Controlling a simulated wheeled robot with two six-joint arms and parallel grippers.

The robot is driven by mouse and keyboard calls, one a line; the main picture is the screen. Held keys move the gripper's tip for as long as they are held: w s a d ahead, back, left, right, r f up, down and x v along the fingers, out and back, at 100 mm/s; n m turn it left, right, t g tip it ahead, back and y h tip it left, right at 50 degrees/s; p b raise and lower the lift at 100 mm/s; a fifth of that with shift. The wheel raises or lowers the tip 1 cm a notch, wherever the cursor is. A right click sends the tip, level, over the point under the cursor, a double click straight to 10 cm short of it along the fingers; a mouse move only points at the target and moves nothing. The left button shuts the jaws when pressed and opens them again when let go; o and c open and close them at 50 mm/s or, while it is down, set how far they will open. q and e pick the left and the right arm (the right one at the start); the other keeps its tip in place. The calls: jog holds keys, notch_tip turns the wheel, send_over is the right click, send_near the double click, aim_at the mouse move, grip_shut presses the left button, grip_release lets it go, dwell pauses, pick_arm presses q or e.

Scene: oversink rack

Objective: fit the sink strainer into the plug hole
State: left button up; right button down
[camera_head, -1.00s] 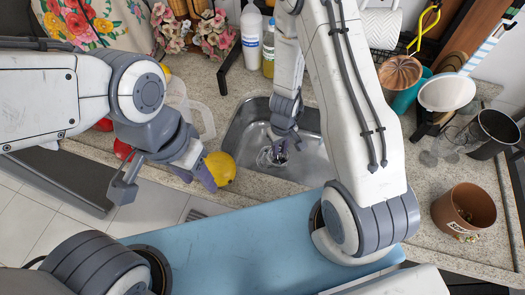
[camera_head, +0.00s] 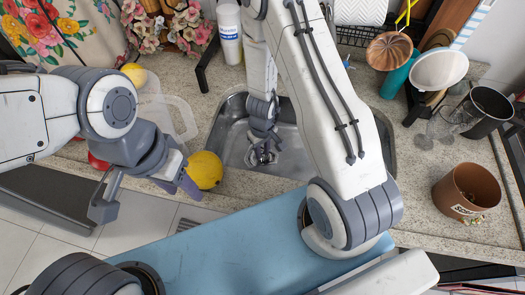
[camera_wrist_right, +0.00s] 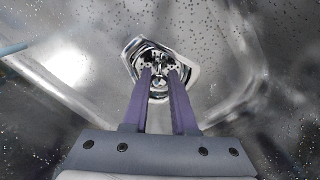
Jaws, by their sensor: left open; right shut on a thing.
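The steel sink (camera_head: 232,150) is set in the counter at the middle of the head view. My right gripper (camera_head: 262,156) reaches down into it. In the right wrist view its purple fingers (camera_wrist_right: 159,72) are shut on the small shiny sink strainer (camera_wrist_right: 158,66). The strainer is over the bright rim of the plug hole (camera_wrist_right: 186,56). I cannot tell whether it is seated or just above the hole. My left gripper (camera_head: 188,185) is open and empty at the counter's front edge, close to a yellow round fruit (camera_head: 206,168).
A clear plastic container (camera_head: 165,112) stands left of the sink. A white bottle (camera_head: 229,35) is behind it. A terracotta pot (camera_head: 466,192), a dark cup (camera_head: 487,110) and glasses (camera_head: 440,125) stand to the right. Flowers (camera_head: 180,28) are at the back left.

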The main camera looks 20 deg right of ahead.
jog(key=c, duration=0.7)
grip_release()
notch_tip(320, 180, up, 12)
jog(key=p, duration=1.2)
jog(key=s+a+r+n+y, duration=0.2)
jog(key=s+a+r+n, duration=0.15)
jog(key=a+r, duration=1.1)
jog(key=shift+n+h, duration=0.5)
jog(key=shift+n, duration=0.25)
jog(key=s+r, duration=0.4)
jog(key=s+d+r, duration=0.1)
jog(key=s+r, duration=0.4)
jog(key=s+d+r, duration=0.1)
jog(key=s+r, duration=0.3)
jog(key=s, duration=0.1)
jog(key=shift+r, duration=0.35)
